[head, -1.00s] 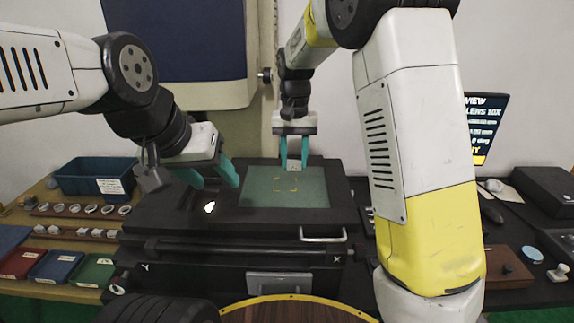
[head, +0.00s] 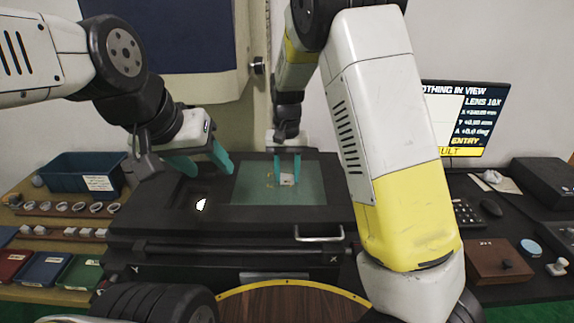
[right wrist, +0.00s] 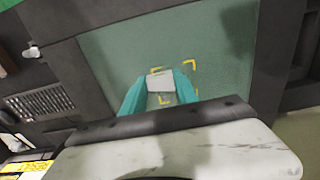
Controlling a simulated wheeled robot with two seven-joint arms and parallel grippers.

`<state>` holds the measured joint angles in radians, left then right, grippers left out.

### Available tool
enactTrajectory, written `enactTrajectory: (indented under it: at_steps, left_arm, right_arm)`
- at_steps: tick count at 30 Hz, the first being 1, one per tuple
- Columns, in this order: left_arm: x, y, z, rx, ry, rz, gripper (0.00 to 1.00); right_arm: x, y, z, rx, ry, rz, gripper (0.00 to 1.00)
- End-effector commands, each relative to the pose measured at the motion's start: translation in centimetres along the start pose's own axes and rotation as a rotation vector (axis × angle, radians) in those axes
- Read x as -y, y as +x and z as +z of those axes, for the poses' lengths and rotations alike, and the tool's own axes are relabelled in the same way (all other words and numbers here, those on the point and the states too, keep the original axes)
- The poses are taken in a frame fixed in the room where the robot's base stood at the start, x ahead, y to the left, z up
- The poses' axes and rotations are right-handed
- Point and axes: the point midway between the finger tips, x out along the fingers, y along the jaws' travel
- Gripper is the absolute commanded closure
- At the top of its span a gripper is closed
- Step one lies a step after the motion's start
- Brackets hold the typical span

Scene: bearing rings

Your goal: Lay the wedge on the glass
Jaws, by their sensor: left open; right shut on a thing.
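The wedge (head: 287,178) is a small pale block between the teal fingers of my right gripper (head: 287,170), at the glass. The wedge also shows in the right wrist view (right wrist: 160,82), with my right gripper (right wrist: 161,92) shut on it, over the yellow corner marks. The glass (head: 250,190) is a green-tinted pane set in the black stage. I cannot tell whether the wedge touches the glass. My left gripper (head: 203,163) is open and empty above the stage, left of the glass.
A blue bin (head: 75,180) and rows of rings (head: 70,207) lie at the left, with red, blue and green trays (head: 78,270) in front. A monitor (head: 465,115) reading "NOTHING IN VIEW" stands at the right. A brown box (head: 497,260) lies front right.

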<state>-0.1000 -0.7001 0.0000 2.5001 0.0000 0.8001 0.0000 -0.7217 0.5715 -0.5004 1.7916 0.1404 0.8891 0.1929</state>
Motion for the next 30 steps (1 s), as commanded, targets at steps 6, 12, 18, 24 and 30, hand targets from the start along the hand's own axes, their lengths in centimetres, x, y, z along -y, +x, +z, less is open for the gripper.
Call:
enactTrajectory:
  at_steps: [6, 12, 18, 24, 30]
  left_arm:
    - [0.0, 0.0, 0.0, 0.000, 0.000, 0.000, 0.46]
    - [0.0, 0.0, 0.0, 0.000, 0.000, 0.000, 0.46]
    - [0.0, 0.0, 0.0, 0.000, 0.000, 0.000, 0.46]
    - [0.0, 0.0, 0.0, 0.000, 0.000, 0.000, 0.46]
    - [0.0, 0.0, 0.0, 0.000, 0.000, 0.000, 0.46]
  right_arm:
    - [0.0, 0.2, -0.1, -0.003, 0.000, -0.001, 1.00]
    - [0.0, 0.4, -0.1, -0.003, 0.000, -0.001, 0.54]
    - [0.0, 0.4, -0.1, -0.002, 0.000, -0.001, 0.42]
    - [0.0, 0.3, -0.1, -0.003, -0.001, -0.001, 0.42]
    - [0.1, -2.2, -0.1, -0.005, -0.003, -0.003, 0.42]
